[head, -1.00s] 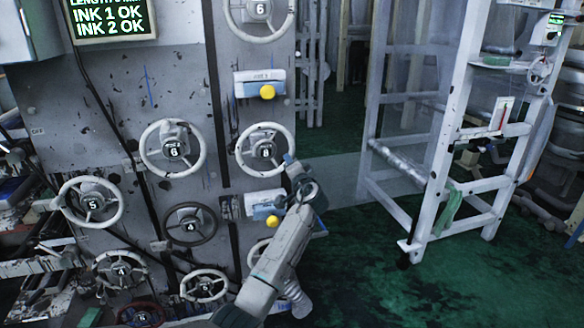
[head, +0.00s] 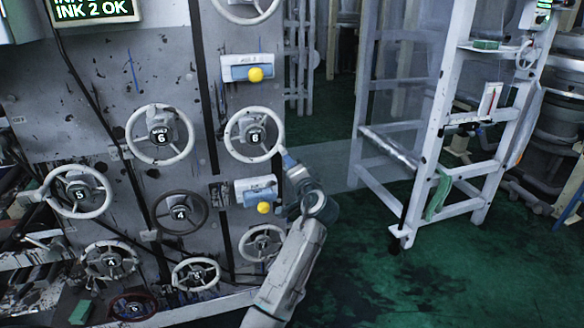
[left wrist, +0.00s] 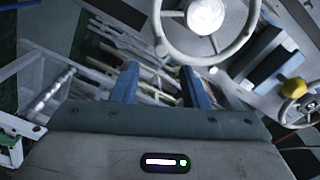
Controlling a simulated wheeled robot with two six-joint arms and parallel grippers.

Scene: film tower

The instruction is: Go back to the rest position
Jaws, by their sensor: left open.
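My left arm rises from the bottom middle of the head view. Its gripper (head: 286,160) appears at the lower right edge of the white handwheel marked 8 (head: 237,151); I cannot tell whether they touch. In the left wrist view the two blue fingers (left wrist: 159,84) stand apart with nothing between them. A white handwheel (left wrist: 160,35) shows beyond the fingertips, at the top of that view. My right gripper is not in view.
The grey machine panel (head: 95,135) carries several handwheels and two boxes with yellow knobs (head: 255,75). A white frame (head: 432,140) with a green cloth (head: 438,195) stands to the right. The green floor (head: 430,285) between is clear.

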